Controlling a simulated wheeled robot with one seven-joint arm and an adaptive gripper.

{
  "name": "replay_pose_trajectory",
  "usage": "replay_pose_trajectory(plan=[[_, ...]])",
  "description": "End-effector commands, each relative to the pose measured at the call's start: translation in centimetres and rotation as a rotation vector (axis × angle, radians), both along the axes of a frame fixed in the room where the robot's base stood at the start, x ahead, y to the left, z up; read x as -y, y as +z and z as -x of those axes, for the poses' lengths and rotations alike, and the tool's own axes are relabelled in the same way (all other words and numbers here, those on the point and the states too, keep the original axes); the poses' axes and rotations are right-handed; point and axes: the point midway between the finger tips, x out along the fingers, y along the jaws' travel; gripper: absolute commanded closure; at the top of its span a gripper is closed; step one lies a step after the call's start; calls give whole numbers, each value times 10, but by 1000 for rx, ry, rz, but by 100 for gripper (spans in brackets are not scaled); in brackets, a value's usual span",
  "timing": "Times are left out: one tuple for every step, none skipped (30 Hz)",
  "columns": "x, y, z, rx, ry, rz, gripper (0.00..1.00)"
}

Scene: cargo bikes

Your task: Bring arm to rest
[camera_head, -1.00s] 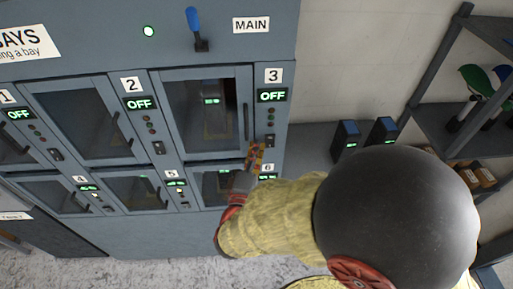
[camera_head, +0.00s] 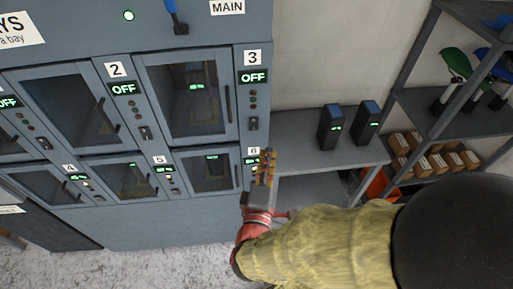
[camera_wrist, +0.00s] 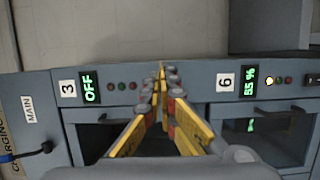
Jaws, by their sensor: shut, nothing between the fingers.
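My gripper (camera_head: 264,168) is shut and empty, in front of the right edge of the charging cabinet near bay 6. In the wrist view its yellow-and-grey fingers (camera_wrist: 161,95) meet at the tips, pointing at the cabinet side between the bay 3 and bay 6 panels. My arm (camera_head: 320,242) reaches in from the lower right in a yellow sleeve. It hides part of the floor and the lower right area.
The grey cabinet (camera_head: 150,225) has several glass-door bays, all looking closed; bays 2 and 3 read OFF. A blue-handled MAIN lever (camera_head: 175,18) is above. On the right, a bench (camera_head: 300,150) holds two dark battery units (camera_head: 331,127). A shelf rack (camera_head: 425,105) holds cartons (camera_head: 422,163).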

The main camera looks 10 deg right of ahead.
Motion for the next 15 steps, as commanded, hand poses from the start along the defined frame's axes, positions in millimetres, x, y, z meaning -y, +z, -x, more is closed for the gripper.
replay_pose_trajectory(plan=[[2, 1, 3, 1, 0, -1, 100], [3, 1, 4, 1, 0, -1, 100], [4, 1, 5, 1, 0, -1, 100], [5, 0, 5, 1, 0, -1, 100], [5, 0, 5, 1, 0, -1, 100], [5, 0, 6, 1, 0, 0, 100], [5, 0, 6, 1, 0, 0, 100], [5, 0, 6, 1, 0, 0, 100], [5, 0, 6, 1, 0, 0, 100], [5, 0, 6, 0, 0, 3, 100], [5, 0, 5, -2, 0, 10, 100], [5, 0, 5, -8, 0, 24, 100], [5, -1, 5, -15, 1, 38, 100], [4, -2, 5, -26, 2, 57, 100], [5, -5, 6, -48, -1, 86, 100]])
